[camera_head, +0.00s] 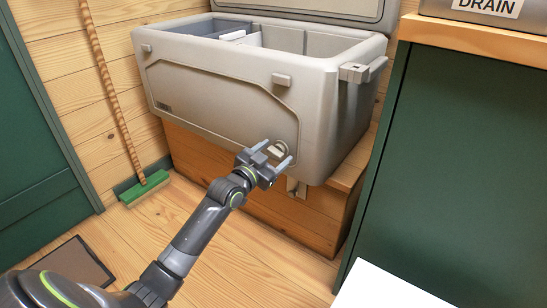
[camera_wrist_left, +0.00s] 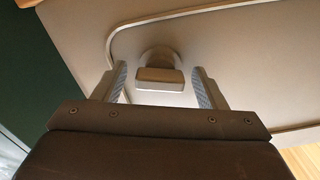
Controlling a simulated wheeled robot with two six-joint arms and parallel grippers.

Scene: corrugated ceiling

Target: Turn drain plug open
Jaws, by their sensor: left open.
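The drain plug (camera_head: 276,150) is a small light-grey handle in a round recess, low on the front of a beige cooler (camera_head: 215,85). In the left wrist view the drain plug (camera_wrist_left: 159,78) shows as a flat tab in front of a round base. My left gripper (camera_head: 275,154) is open. Its two fingers (camera_wrist_left: 160,85) stand on either side of the plug, with a gap on each side, and do not touch it. Part of the plug is hidden by the gripper in the head view. My right gripper is not in view.
The cooler stands open on a wooden bench (camera_head: 290,205). A small bracket (camera_head: 297,187) hangs below its front edge. A green cabinet (camera_head: 450,170) with a DRAIN sign (camera_head: 490,7) stands at the right. A broom (camera_head: 143,186) leans at the left wall.

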